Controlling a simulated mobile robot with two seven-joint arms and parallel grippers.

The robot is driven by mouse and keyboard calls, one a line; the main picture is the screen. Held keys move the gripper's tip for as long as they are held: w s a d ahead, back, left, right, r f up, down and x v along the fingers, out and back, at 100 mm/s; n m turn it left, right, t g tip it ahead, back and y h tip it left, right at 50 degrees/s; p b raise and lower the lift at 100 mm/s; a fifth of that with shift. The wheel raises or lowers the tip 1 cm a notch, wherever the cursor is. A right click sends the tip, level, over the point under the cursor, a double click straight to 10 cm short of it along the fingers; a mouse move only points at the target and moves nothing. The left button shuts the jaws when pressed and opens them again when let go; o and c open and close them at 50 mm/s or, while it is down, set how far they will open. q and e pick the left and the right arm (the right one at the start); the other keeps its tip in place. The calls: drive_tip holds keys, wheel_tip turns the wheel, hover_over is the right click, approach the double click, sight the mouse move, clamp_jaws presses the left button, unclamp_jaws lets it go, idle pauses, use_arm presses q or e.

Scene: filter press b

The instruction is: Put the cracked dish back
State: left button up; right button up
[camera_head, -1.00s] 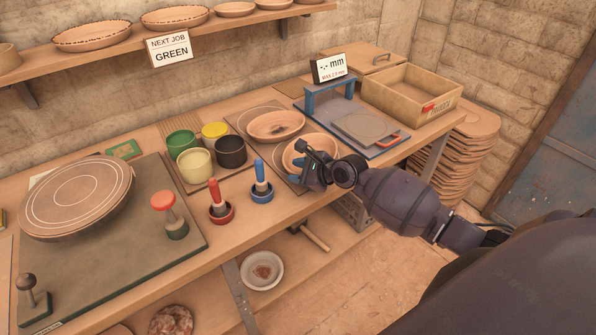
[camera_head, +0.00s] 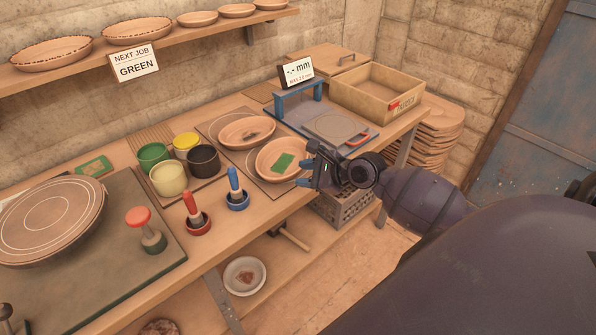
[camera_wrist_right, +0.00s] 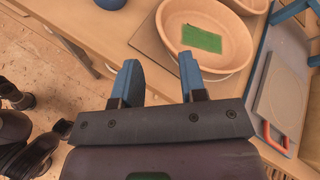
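Two brown clay dishes lie on boards on the bench in the head view. The back dish (camera_head: 232,132) has a dark mark inside, too small to tell whether it is a crack. The front dish (camera_head: 263,160) has a flat green piece (camera_head: 283,162) inside; both also show in the right wrist view, the dish (camera_wrist_right: 238,52) and the green piece (camera_wrist_right: 202,38). My right gripper (camera_head: 308,165) is just right of the front dish. Its blue fingers are apart with nothing between them (camera_wrist_right: 159,70). My left gripper is out of view.
Glaze cups (camera_head: 167,179) and red (camera_head: 192,210) and blue (camera_head: 235,188) stamp-like tools stand left of the dishes. A blue gauge stand (camera_head: 298,92) and an open wooden box (camera_head: 375,91) stand right. A shelf (camera_head: 180,38) holds more dishes. A grey crate (camera_head: 345,207) sits below.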

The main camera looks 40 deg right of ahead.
drive_tip(key=s+a+f+n+h, duration=0.2)
drive_tip(key=s+a+f+n, duration=0.3)
drive_tip(key=n, duration=0.8)
drive_tip(key=s+a+f+n+h, duration=0.3)
drive_tip(key=s+a+f+n, duration=0.2)
drive_tip(key=s+f+n, duration=0.5)
drive_tip(key=shift+s+n, duration=1.5)
drive_tip(key=shift+s, duration=0.7)
